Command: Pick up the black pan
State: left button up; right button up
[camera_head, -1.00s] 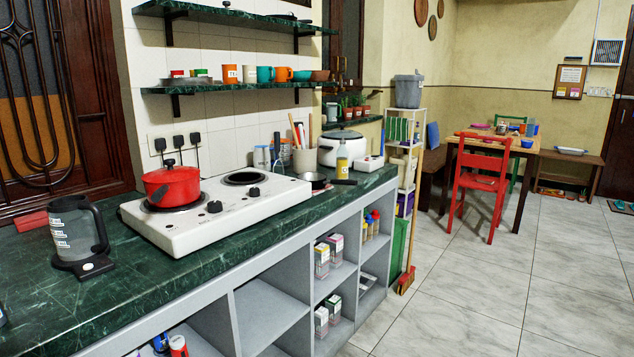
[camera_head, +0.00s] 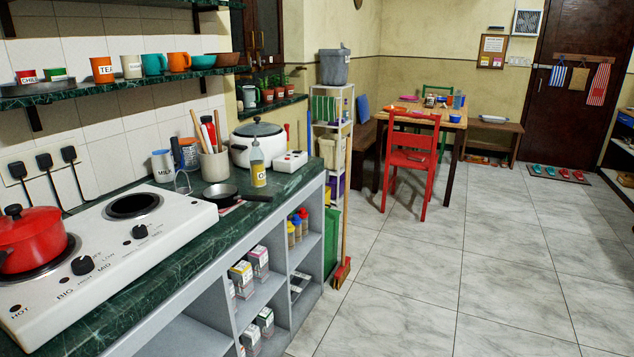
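The black pan (camera_head: 222,194) sits on the green marble counter, just right of the white two-burner stove (camera_head: 140,228). Its dark handle (camera_head: 257,198) points right, toward the counter's front edge. The oil bottle (camera_head: 257,165) stands right behind the handle. Neither of my grippers shows in the head view.
A red pot (camera_head: 30,240) sits on the stove's left burner. A utensil holder (camera_head: 214,166), a milk container (camera_head: 163,166) and a white rice cooker (camera_head: 256,142) stand behind the pan. Open shelves (camera_head: 232,335) lie below the counter. The tiled floor (camera_head: 450,270) to the right is clear.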

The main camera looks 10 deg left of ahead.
aim_at(225, 195)
jog(key=z, duration=0.1)
jog(key=i, duration=1.65)
jog(key=u, duration=0.45)
